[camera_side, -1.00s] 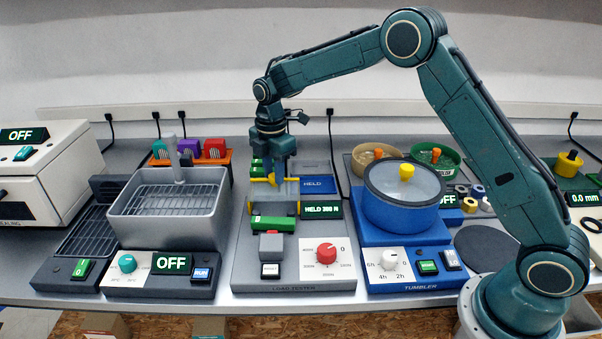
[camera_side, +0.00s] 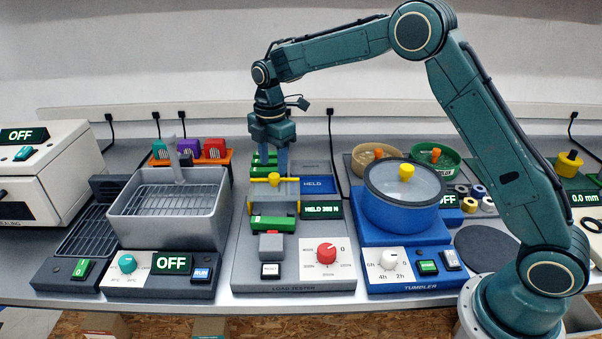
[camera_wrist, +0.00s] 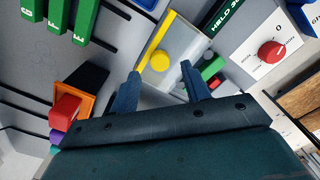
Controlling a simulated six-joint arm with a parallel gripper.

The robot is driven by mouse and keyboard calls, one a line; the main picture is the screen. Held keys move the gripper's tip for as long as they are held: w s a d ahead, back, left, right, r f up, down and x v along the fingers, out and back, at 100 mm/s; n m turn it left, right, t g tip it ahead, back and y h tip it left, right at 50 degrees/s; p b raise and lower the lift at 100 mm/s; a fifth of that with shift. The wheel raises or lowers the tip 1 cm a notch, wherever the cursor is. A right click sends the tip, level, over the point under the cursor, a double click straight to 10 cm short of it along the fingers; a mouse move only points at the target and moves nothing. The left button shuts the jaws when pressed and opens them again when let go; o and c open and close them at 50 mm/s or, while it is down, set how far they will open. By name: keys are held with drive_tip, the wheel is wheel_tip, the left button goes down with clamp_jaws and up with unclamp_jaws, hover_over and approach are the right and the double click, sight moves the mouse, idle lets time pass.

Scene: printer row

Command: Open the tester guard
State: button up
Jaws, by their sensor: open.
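The load tester (camera_side: 245,268) stands mid-bench. Its guard (camera_side: 292,187) has a yellow bar with a round knob (camera_side: 274,178) along its top and sits over the tester's bay. In the wrist view the guard is a clear cover (camera_wrist: 195,45), with the yellow knob (camera_wrist: 160,61) at its edge. My gripper (camera_side: 275,170) points down just above and behind the knob, jaws open and empty. In the wrist view the knob shows between and beyond my fingertips (camera_wrist: 161,72); I cannot tell whether they touch it. A green piece (camera_side: 273,223) lies at the guard's front.
The tester's display (camera_side: 322,209) reads HELD with a force in N. A red dial (camera_side: 326,253) is at the front. The grey wire-basket bath (camera_side: 170,205) stands close left, the blue tumbler (camera_side: 400,205) close right. An orange rack (camera_side: 220,157) with coloured pieces is behind left.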

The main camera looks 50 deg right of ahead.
sight(276, 176)
wheel_tip(276, 176, up, 10)
drive_tip(key=shift+r, duration=0.25)
idle(0.5)
drive_tip(key=s+d+r+m+t, duration=0.1)
drive_tip(key=s+r+m, duration=0.4)
drive_tip(key=s, duration=0.4)
drive_tip(key=s+d+r+m+t, duration=0.2)
drive_tip(key=s+r+m, duration=0.2)
drive_tip(key=s, duration=0.6)
drive_tip(key=s+f+m+t, duration=0.1)
drive_tip(key=s+f+m, duration=0.2)
drive_tip(key=s, duration=0.6)
drive_tip(key=s+f+m+t, duration=0.1)
drive_tip(key=s+f+m, duration=0.1)
drive_tip(key=s+m, duration=0.4)
drive_tip(key=s, duration=0.3)
drive_tip(key=shift+d+f+t, duration=0.3)
drive_tip(key=shift+d+f, duration=0.1)
